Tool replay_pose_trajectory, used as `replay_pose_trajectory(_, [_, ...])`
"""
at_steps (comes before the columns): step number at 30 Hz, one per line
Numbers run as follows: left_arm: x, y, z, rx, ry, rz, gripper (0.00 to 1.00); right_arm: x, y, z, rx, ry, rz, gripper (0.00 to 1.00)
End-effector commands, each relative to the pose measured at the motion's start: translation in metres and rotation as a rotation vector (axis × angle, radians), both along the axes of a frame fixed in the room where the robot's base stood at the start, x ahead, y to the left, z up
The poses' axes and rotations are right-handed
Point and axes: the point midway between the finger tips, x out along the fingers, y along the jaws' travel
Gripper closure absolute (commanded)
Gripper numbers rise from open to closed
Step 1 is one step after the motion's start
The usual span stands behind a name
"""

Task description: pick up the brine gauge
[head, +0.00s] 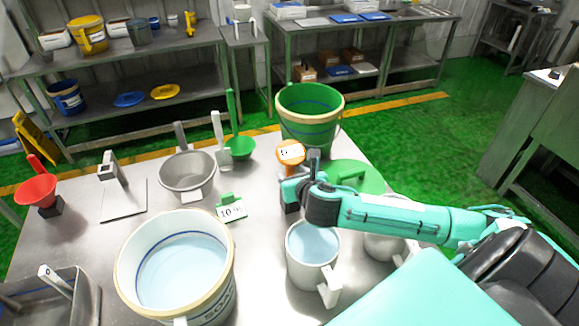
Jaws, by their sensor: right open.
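An orange gauge with a round white face (290,152), which I take for the brine gauge, stands upright on the metal table, near the green bucket. Part of its lower body is hidden behind my right gripper. My right gripper (300,180) is open, with its dark fingers close around or beside the gauge's lower part. I cannot tell whether they touch it. My right arm comes in from the right over the table. My left gripper is not in view.
A green bucket (309,112) stands behind the gauge, and a green lid (370,178) lies to its right. A white jug of liquid (302,273) stands in front. A "10 %" card (231,209), steel pot (187,175) and large white tub (128,262) are to the left.

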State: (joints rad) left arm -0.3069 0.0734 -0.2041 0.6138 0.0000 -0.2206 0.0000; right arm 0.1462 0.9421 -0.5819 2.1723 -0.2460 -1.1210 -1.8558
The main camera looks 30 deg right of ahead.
Motion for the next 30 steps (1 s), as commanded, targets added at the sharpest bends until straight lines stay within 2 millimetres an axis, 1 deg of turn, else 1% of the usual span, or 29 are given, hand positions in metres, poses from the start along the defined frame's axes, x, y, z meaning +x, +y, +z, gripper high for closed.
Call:
replay_pose_trajectory(1, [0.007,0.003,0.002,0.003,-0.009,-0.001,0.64,0.003,-0.001,0.0,0.0,0.0,-0.001,0.51])
replay_pose_trajectory(3, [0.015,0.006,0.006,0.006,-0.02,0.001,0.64,0.009,-0.003,0.0,0.001,0.0,-0.003,0.51])
replay_pose_trajectory(6, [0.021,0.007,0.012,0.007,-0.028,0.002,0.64,0.023,-0.008,-0.001,0.002,0.0,-0.004,0.51])
replay_pose_trajectory(12, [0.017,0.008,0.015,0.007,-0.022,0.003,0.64,0.045,-0.014,-0.01,0.001,0.0,-0.002,0.51])
replay_pose_trajectory(15, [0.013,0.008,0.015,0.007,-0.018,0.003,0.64,0.048,-0.014,-0.013,0.001,0.0,0.0,0.51])
replay_pose_trajectory(21, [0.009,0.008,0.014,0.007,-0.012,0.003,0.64,0.048,-0.015,-0.013,0.001,0.0,0.0,0.51])
replay_pose_trajectory(22, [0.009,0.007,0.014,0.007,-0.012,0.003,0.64,0.048,-0.015,-0.013,0.001,0.0,0.0,0.53])
replay_pose_trajectory(26, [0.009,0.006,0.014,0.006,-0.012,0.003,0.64,0.048,-0.015,-0.013,0.0,0.0,0.0,0.78])
replay_pose_trajectory(27, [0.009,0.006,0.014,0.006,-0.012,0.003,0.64,0.048,-0.015,-0.013,0.0,0.0,0.0,0.86])
replay_pose_trajectory(29, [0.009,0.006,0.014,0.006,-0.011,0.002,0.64,0.048,-0.015,-0.013,0.0,0.0,0.0,0.98])
replay_pose_trajectory(30, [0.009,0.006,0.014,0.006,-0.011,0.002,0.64,0.048,-0.015,-0.013,0.0,0.0,0.0,1.0])
